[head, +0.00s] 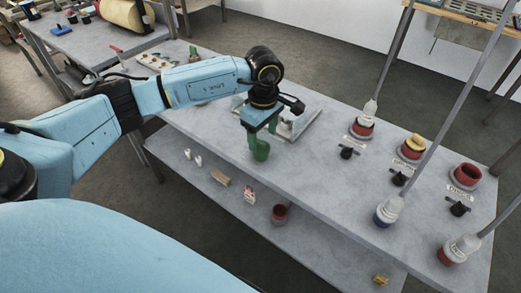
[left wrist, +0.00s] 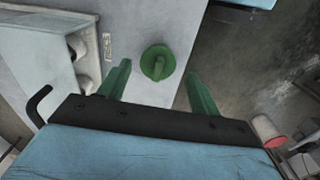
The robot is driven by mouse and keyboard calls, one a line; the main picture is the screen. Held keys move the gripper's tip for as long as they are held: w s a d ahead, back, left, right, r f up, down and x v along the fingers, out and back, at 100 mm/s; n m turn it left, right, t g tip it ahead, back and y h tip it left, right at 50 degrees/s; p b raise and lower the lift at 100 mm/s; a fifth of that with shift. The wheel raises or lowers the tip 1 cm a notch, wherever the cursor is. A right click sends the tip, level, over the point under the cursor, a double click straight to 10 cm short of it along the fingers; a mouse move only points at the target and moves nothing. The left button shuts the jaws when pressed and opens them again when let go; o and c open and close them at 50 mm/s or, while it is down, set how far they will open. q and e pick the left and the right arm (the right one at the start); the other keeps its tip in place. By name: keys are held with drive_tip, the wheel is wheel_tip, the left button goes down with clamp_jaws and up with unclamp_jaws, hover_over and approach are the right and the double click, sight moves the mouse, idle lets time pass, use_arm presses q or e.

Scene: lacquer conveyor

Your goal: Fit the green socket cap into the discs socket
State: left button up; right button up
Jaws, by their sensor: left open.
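My left gripper (head: 260,143) points down near the front edge of the grey table in the head view. In the left wrist view its two green fingers are apart, and the left gripper (left wrist: 160,80) is open. The green socket cap (left wrist: 158,63), round with a raised grip bar, shows between and beyond the fingers, touching neither. In the head view green shows at the fingertips, where I cannot separate cap from fingers. Sockets stand at the table's right; an open red one (head: 466,175) looks empty. Their labels are too small to read, so I cannot tell which is discs.
A red socket holds a yellow cap (head: 413,144). White-topped pieces (head: 389,207) stand by slanted grey rods. Black knobs (head: 399,178) stand by the sockets. A metal tray (head: 305,122) lies behind my gripper. The lower shelf (head: 325,240) holds a dark red cup (head: 280,214). The table's middle is clear.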

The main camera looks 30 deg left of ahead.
sight(260, 142)
use_arm(q)
drive_tip(key=f, duration=0.4)
drive_tip(key=shift+w+a+f, duration=0.1)
drive_tip(key=shift+a, duration=0.3)
drive_tip(key=shift+f, duration=0.55)
drive_tip(key=c, duration=0.8)
